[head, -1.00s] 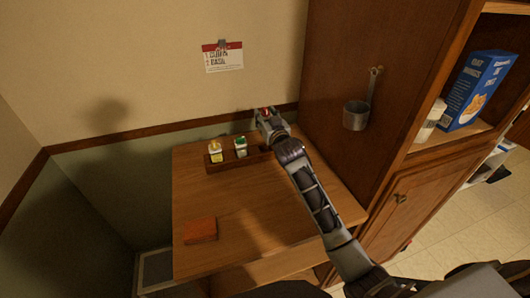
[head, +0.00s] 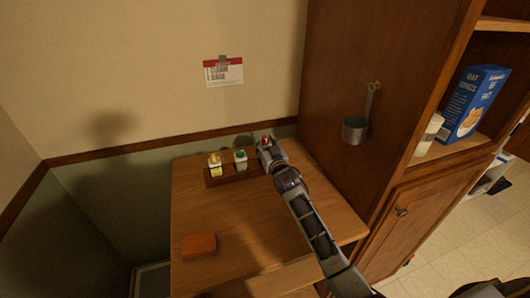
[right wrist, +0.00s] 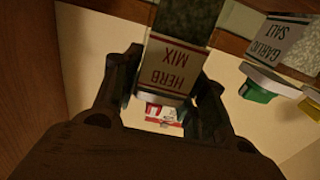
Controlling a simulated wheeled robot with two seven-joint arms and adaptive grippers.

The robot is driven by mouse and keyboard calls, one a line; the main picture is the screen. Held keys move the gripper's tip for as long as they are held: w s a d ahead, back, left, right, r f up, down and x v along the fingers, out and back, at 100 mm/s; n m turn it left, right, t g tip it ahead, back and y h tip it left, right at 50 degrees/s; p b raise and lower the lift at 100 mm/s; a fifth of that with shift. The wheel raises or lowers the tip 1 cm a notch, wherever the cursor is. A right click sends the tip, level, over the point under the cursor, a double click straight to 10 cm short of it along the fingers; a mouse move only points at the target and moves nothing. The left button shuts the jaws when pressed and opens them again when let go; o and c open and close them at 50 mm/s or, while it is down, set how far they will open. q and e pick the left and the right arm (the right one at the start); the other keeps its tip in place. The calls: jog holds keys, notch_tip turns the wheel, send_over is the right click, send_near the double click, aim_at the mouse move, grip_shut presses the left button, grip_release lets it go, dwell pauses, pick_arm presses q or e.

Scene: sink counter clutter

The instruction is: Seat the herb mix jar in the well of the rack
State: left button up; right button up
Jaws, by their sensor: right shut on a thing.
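The herb mix jar (right wrist: 172,70) is held between the fingers of my right gripper (right wrist: 165,92), its label upside down in the right wrist view. In the head view only its red cap (head: 268,140) shows clearly, at the tip of my right gripper (head: 268,148). The gripper is over or beside the right end of the dark wooden rack (head: 222,180). It hides that end and the jar's base, so I cannot tell whether the jar touches the rack. My left gripper is not in view.
A yellow-capped jar (head: 215,167) and the green-capped garlic salt jar (head: 241,160) stand in the rack, left of my gripper. The cabinet side (head: 335,80) with a hanging ladle (head: 356,128) rises close on the right. An orange-brown block (head: 199,245) lies at front left.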

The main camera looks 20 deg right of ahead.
jog(key=shift+f, duration=1.85)
jog(key=shift+f, duration=0.1)
jog(key=o, duration=1.1)
